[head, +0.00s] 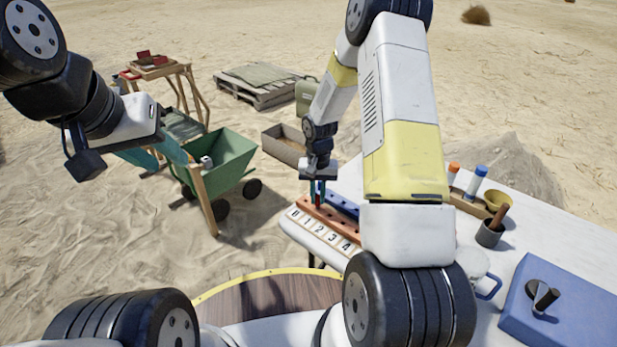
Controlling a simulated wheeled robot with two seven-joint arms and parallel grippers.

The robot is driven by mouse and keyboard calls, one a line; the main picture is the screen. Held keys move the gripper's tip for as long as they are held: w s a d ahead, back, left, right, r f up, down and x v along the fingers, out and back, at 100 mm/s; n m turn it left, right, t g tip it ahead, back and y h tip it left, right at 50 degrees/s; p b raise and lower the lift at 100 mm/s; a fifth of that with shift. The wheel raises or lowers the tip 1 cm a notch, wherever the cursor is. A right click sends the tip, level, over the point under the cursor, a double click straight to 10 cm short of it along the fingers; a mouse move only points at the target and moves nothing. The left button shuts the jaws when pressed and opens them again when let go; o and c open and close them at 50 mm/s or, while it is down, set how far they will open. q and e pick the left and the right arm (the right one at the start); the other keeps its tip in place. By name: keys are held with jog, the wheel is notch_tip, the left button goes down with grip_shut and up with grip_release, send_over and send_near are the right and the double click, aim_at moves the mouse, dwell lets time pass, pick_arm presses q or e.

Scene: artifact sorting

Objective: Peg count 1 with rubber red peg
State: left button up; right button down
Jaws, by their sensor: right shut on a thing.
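My right gripper (318,190) points down over the orange peg board (346,225) near its left end, shut on a small red peg (318,201). The peg is upright at the board. I cannot tell whether its lower end is in a hole or just above it. A white strip with numbers 0 to 4 (320,232) runs along the board's near side; the peg is behind its low-number end. A blue strip (343,204) lies behind the orange board, partly hidden by my arm.
The white table (565,245) holds a blue box (570,312), a dark cup (490,234), a clear mug (476,270) and a wooden tray (468,206) with bottles. A green cart (235,155) and wooden stand (160,70) are at the left, on sand.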

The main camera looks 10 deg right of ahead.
aim_at(318, 195)
jog(key=shift+f, duration=0.45)
jog(key=c, duration=1.3)
grip_release()
jog(key=shift+r, duration=3.9)
